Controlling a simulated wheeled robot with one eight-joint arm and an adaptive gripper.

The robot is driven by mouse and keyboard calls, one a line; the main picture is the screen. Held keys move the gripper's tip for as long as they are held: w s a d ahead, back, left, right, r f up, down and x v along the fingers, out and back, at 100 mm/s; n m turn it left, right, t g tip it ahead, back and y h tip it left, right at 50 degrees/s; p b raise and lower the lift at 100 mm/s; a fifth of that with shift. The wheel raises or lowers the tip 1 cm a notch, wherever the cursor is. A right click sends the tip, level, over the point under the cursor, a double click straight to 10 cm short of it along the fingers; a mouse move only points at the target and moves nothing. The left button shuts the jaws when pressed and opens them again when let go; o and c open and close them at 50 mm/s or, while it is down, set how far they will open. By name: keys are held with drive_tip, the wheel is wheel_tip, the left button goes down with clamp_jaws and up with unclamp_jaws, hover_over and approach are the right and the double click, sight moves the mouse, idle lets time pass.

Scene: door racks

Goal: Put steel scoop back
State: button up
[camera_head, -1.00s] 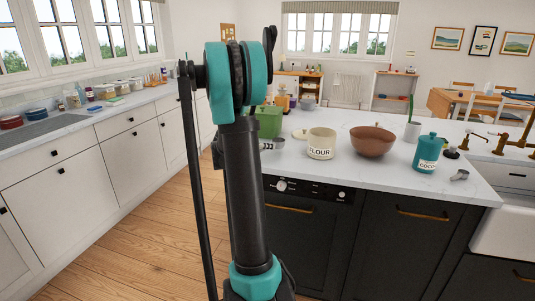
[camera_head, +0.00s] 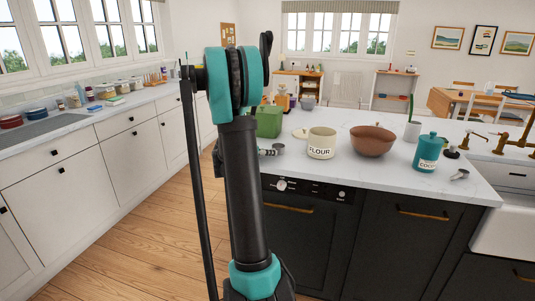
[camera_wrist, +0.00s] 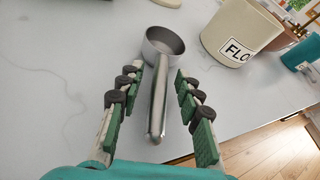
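A steel scoop (camera_wrist: 164,46) lies on the white worktop left of the FLOUR canister, with its round cup pointing away from me. Its handle (camera_wrist: 158,100) runs back between the two fingers of my gripper (camera_wrist: 158,95). The gripper is open, with gaps visible on both sides of the handle. In the head view, the scoop (camera_head: 278,149) and my gripper (camera_head: 268,152) are small and partly behind my arm. The cream FLOUR canister (camera_head: 321,143) stands open to the right of the scoop. A second small steel scoop (camera_head: 460,174) lies near the teal COCOA canister (camera_head: 427,152).
A brown bowl (camera_head: 373,141) stands right of the flour. A cream lid (camera_head: 300,133) lies behind the flour canister. A green container (camera_head: 268,121) stands behind my gripper. The worktop's front edge (camera_wrist: 255,133) is close by on the right in the wrist view.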

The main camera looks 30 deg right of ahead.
drive_tip(key=shift+r, duration=0.2)
drive_tip(key=v, duration=1.2)
drive_tip(key=s+a+f+m+y, duration=0.6)
drive_tip(key=s+a+f+m, duration=0.2)
drive_tip(key=s+a+m, duration=0.3)
drive_tip(key=s+a+f+m+t+y, duration=0.1)
drive_tip(key=s+a+f+m+y, duration=0.6)
drive_tip(key=s+a+m, duration=0.5)
drive_tip(key=s+a+f, duration=0.2)
drive_tip(key=a, duration=0.1)
drive_tip(key=shift+a, duration=0.3)
drive_tip(key=shift+d, duration=0.15)
